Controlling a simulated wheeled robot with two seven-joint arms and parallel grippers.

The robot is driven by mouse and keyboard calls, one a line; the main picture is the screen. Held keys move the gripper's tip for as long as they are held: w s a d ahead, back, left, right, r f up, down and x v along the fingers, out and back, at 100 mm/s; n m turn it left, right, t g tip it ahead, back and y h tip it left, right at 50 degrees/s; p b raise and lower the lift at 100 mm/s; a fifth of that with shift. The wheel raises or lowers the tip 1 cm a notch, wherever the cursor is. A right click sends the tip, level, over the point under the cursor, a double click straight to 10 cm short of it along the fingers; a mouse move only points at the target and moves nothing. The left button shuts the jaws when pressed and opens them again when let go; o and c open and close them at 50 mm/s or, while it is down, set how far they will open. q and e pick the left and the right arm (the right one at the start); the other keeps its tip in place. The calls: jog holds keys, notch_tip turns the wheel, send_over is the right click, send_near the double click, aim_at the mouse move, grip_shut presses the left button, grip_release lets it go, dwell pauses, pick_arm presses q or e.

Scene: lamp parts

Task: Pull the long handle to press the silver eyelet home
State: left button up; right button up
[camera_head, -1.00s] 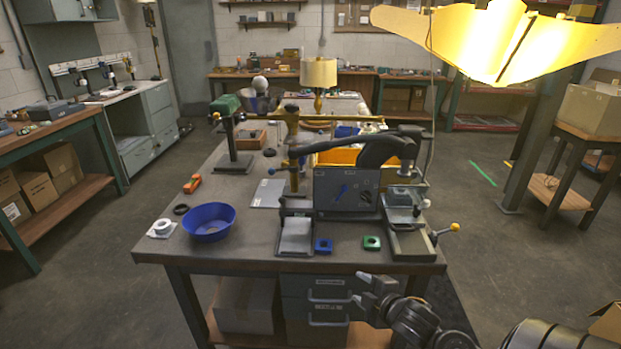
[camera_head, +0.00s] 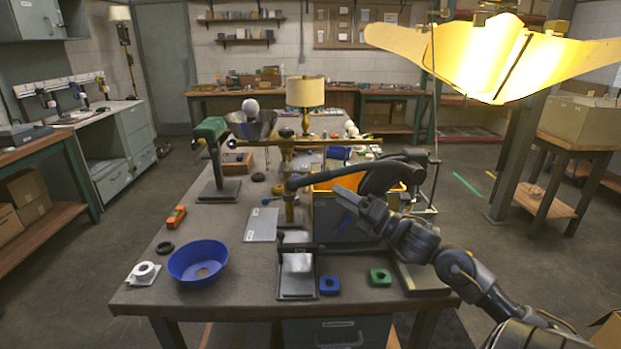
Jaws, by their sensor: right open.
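My right gripper (camera_head: 362,205) is open and empty over the bench, in front of a dark panel (camera_head: 325,225) and below a thick black curved arm (camera_head: 385,175). Its wrist comes in from the lower right. At the right of the bench, a small press on a grey base (camera_head: 422,282) is mostly hidden behind my forearm. Its yellow-knobbed lever does not show now. A brass column (camera_head: 288,190) with a long horizontal brass bar (camera_head: 330,142) stands left of the panel. I cannot make out the silver eyelet. My left gripper is not in view.
A blue bowl (camera_head: 198,263), a white roll (camera_head: 144,271) and an orange tool (camera_head: 176,217) lie on the left. A lit yellow lamp shade (camera_head: 470,60) hangs upper right.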

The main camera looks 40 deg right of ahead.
aim_at(312, 180)
jog(key=p+x, duration=0.2)
jog(key=x, duration=0.7)
jog(key=shift+w+d, duration=0.1)
jog(key=shift+w, duration=0.05)
jog(key=shift+w+p, duration=0.35)
jog(key=shift+w, duration=0.05)
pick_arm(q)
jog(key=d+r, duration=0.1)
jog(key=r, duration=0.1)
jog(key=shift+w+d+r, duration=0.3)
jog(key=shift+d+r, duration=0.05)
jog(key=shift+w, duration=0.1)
pick_arm(e)
jog(key=shift+f, duration=0.1)
grip_shut()
